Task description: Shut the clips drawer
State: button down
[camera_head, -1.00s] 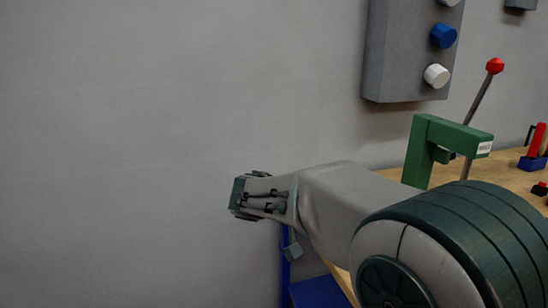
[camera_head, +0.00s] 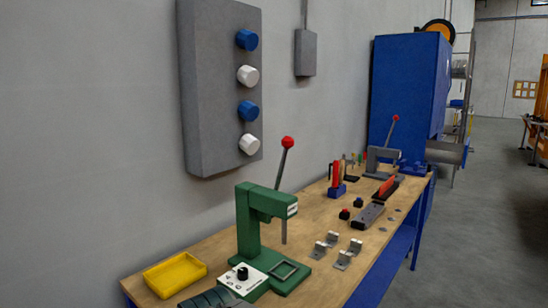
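No drawer that I can make out as the clips drawer shows in the head view. Several small metal clip-like brackets (camera_head: 342,259) lie on the wooden workbench top (camera_head: 216,243). A dark ribbed piece at the bottom edge looks like part of my arm. My gripper is not in view, so I cannot tell whether it is open or shut.
A green lever press (camera_head: 247,226) with a red knob stands on the bench, with a yellow tray (camera_head: 175,275) to its left. A grey wall box (camera_head: 213,90) with blue and white knobs hangs above. A blue cabinet (camera_head: 404,90) stands behind. The floor (camera_head: 480,220) at right is clear.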

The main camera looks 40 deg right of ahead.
aim_at(437, 152)
jog(key=z, duration=0.45)
jog(key=k, duration=0.5)
jog(key=z, duration=1.25)
jog(key=i, duration=0.45)
jog(key=z, duration=1.1)
jog(key=i, duration=1.45)
jog(key=z, duration=0.35)
jog(key=i, duration=1.65)
jog(key=u, duration=0.65)
jog(key=i, duration=0.9)
jog(key=u, duration=0.3)
jog(key=i, duration=2.05)
jog(key=u, duration=0.25)
